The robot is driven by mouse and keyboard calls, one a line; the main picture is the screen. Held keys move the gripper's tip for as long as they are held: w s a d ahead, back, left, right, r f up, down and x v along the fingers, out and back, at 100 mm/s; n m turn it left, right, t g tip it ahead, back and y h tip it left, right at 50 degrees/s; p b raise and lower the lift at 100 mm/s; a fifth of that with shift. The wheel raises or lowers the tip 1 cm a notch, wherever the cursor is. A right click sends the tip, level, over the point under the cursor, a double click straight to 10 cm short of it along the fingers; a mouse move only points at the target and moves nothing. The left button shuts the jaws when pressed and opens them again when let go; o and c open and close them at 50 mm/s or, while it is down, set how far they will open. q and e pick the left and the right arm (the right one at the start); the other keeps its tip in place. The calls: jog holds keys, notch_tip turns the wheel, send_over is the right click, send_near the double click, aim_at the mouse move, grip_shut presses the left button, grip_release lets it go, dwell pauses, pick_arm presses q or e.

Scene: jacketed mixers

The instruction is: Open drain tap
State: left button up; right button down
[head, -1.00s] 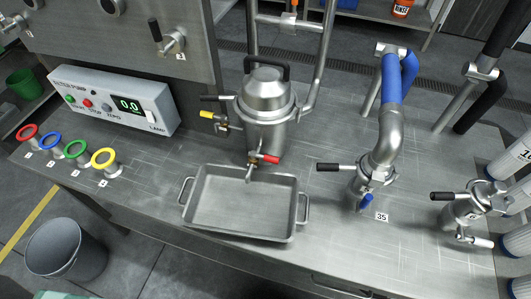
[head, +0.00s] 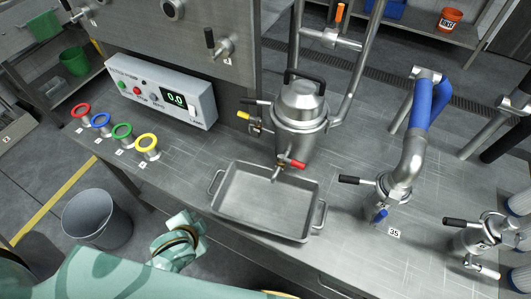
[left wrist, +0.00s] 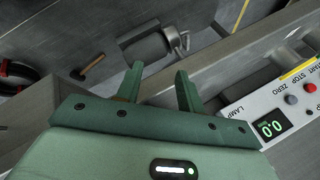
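The drain tap is a small steel spout with a red handle (head: 291,163), low on the front of the jacketed steel vessel (head: 302,108). The tap sits above the far edge of an empty steel tray (head: 223,206). I cannot tell whether the tap is open; no liquid shows. My left gripper (left wrist: 158,78) is open in the left wrist view, its two green fingers apart with nothing between them. In the head view, my teal arm is at the lower left, in front of the bench and well short of the tap. My right gripper is not in view.
A yellow-handled valve (head: 247,116) is on the vessel's left side. A control box (head: 163,92) and coloured ring fittings (head: 122,132) stand to the left. Blue-sleeved pipework (head: 417,125) with a black lever rises to the right. A grey bin (head: 97,219) stands on the floor.

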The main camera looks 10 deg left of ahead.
pick_arm(q)
notch_tip(320, 180, up, 9)
jog(key=w+t, duration=0.2)
jog(key=m+t+h+p, duration=0.2)
jog(key=m+t+h, duration=0.2)
jog(key=m+h, duration=1)
send_near(291, 162)
jog(key=w+d+f+m+y+b, duration=0.1)
jog(key=w+d+y+b, duration=0.1)
jog(key=w+d, duration=0.7)
jog(key=shift+d+f+m+b, duration=0.2)
jog(key=shift+d+m+b, duration=0.15)
jog(key=shift+b, duration=0.1)
jog(key=shift+c, duration=0.4)
grip_shut()
